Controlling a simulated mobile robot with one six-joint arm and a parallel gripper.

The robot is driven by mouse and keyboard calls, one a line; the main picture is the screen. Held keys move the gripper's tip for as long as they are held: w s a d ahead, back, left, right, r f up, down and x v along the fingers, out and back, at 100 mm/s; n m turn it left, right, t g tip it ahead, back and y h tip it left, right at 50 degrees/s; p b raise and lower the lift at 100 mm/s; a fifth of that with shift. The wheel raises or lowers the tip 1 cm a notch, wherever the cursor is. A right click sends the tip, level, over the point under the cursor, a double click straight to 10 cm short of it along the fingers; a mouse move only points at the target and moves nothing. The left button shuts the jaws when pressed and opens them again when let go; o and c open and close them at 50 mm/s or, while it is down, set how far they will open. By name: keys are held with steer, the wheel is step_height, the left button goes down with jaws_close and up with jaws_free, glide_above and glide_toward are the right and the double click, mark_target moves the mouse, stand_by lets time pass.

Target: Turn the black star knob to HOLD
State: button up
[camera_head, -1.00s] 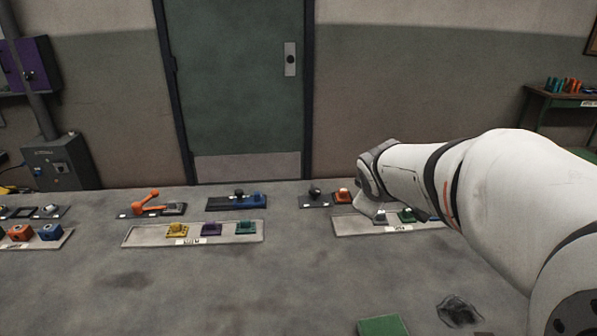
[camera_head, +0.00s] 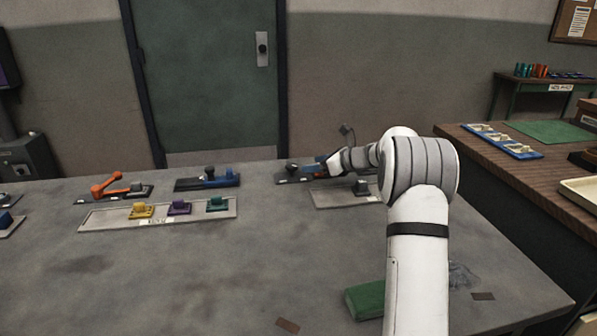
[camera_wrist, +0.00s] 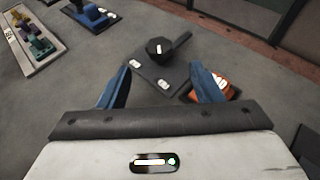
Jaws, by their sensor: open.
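The black knob (camera_wrist: 157,50) stands on a dark plate (camera_wrist: 150,75) in the wrist view, with a white mark on its top. A dark bar reaches from it to the upper right. Two small white labels lie on the plate; I cannot read them. My gripper (camera_wrist: 160,75) is open and empty, its blue fingers on either side of the plate's near part, with the knob beyond the fingertips. In the head view the knob (camera_head: 293,168) shows at the left of my gripper (camera_head: 325,165).
An orange block (camera_wrist: 214,84) sits by the right finger. A tray (camera_head: 335,201) lies below my wrist. A green block (camera_head: 368,299) lies in front.

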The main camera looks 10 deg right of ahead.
mark_target(295, 166)
steer(key=x, duration=0.7)
steer(key=shift+w+a, duration=0.2)
jaws_close()
steer(key=shift+d, duration=0.15)
steer(key=shift+b, duration=0.4)
